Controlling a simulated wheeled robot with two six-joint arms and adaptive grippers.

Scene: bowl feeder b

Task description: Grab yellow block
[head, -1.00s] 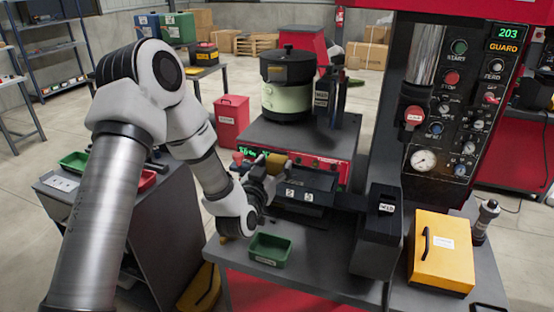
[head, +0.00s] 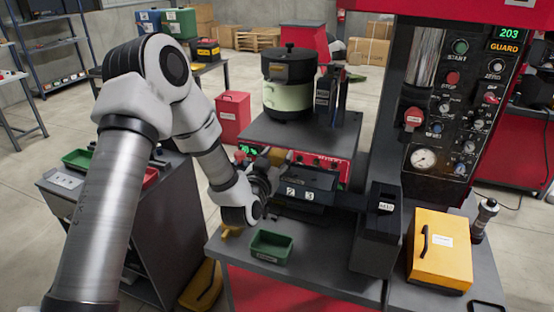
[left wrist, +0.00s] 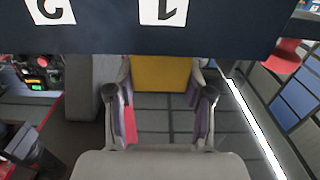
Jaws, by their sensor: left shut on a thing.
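The yellow block (left wrist: 160,78) shows between the two fingers of my left gripper (left wrist: 162,100) in the left wrist view. The gripper is shut on it, and a dark panel hides the block's upper edge there. In the head view the block (head: 277,156) shows as a small yellow patch at the gripper (head: 268,170), partly hidden by the fingers. The gripper is just left of the black numbered tray (head: 325,190), in front of the red feeder base. My right gripper is not in view.
The bowl feeder (head: 288,95) stands on a dark plate behind the gripper. A green bin (head: 271,246) sits on the table in front. A black post (head: 377,230) and a yellow box (head: 441,250) stand to the right. Dark tabletop is free between bin and post.

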